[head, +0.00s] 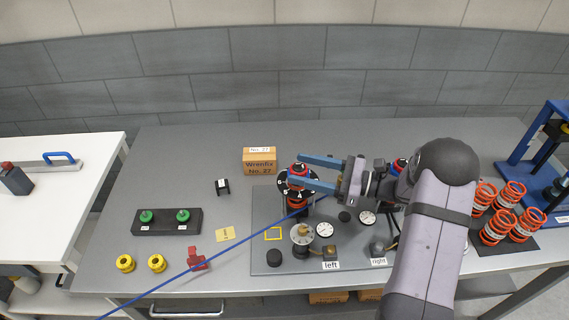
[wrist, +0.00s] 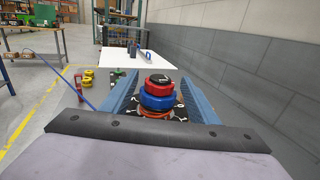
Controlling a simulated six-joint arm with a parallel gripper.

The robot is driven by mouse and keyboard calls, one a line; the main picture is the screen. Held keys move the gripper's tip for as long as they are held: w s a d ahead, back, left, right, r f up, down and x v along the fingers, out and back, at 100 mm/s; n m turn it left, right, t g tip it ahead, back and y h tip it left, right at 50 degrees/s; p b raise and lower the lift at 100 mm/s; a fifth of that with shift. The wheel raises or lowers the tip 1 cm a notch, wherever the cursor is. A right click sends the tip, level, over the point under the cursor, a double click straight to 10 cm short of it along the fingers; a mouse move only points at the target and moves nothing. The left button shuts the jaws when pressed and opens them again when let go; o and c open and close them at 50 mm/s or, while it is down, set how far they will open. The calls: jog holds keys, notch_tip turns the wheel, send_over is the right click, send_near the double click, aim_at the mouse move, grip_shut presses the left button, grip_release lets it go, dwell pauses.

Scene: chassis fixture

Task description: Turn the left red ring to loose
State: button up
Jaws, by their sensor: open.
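The left red ring (head: 298,168) sits on top of a blue ring on the left unit, above a dark marked dial plate and an orange coil. In the wrist view the red ring (wrist: 159,84) shows with the blue ring (wrist: 158,100) below it. My gripper (head: 316,172) is open, its two blue fingers reaching left on either side of the stack. In the wrist view the fingers stand left and right of the rings, with gaps visible. The right red ring (head: 398,164) is mostly hidden behind my arm. The "left" label (head: 331,266) lies in front of the left unit.
A cardboard box (head: 259,161) stands behind the left unit. Gauges (head: 324,230) and a brass-topped part (head: 303,231) sit in front. A blue cable (head: 225,252) crosses the table. Orange springs (head: 497,228) stand at right.

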aim_at(293, 167)
jog(key=shift+p+x, duration=1.1)
jog(key=shift+x, duration=1.8)
jog(key=shift+c, duration=0.3)
